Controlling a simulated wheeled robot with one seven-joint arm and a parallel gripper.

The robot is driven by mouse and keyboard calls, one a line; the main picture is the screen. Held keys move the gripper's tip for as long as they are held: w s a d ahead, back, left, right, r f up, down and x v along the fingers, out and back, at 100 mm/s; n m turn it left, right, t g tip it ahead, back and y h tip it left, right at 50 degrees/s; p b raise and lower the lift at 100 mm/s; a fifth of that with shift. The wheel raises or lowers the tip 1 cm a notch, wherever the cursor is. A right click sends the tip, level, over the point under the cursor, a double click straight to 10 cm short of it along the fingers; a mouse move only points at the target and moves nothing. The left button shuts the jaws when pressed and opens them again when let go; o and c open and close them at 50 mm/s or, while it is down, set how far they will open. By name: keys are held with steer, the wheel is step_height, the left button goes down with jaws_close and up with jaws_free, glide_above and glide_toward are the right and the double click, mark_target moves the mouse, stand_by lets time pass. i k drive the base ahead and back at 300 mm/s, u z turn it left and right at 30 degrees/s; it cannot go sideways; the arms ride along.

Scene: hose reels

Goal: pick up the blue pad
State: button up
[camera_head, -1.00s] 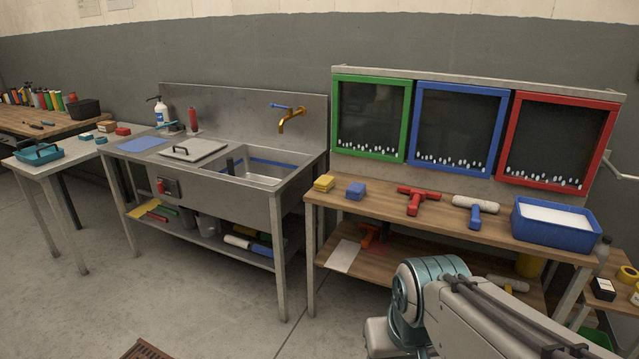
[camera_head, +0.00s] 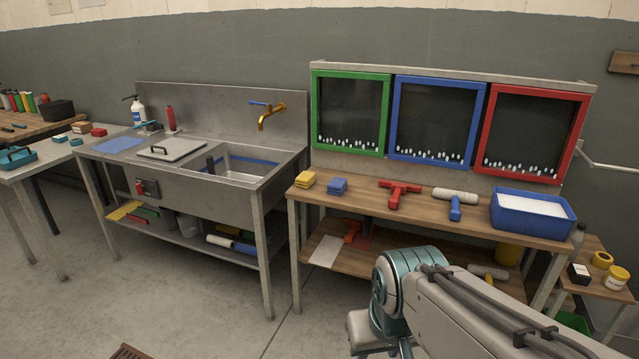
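A small blue pad (camera_head: 337,187) lies on the wooden top of the workbench (camera_head: 417,206), near its left end. It sits just right of a similar yellow pad (camera_head: 305,180), with a small gap between them. A flat blue sheet (camera_head: 119,145) also lies on the left end of the steel sink unit. My arm shows at the lower right, in front of the workbench and well short of the blue pad. My gripper is not visible in the view.
Right of the pad on the bench are a red T-shaped tool (camera_head: 398,192), a roller with a blue handle (camera_head: 455,203) and a blue tub (camera_head: 532,217). Three framed screens stand behind. The sink unit (camera_head: 185,185) is at left. Open floor (camera_head: 190,310) lies in front.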

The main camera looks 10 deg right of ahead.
mark_target(337, 186)
steer(key=z, duration=1.4)
steer(key=k, duration=0.5)
steer(key=u, duration=1.2)
steer(key=i, duration=0.95)
steer(key=u, duration=0.75)
steer(key=i, duration=1.3)
steer(key=z, duration=0.25)
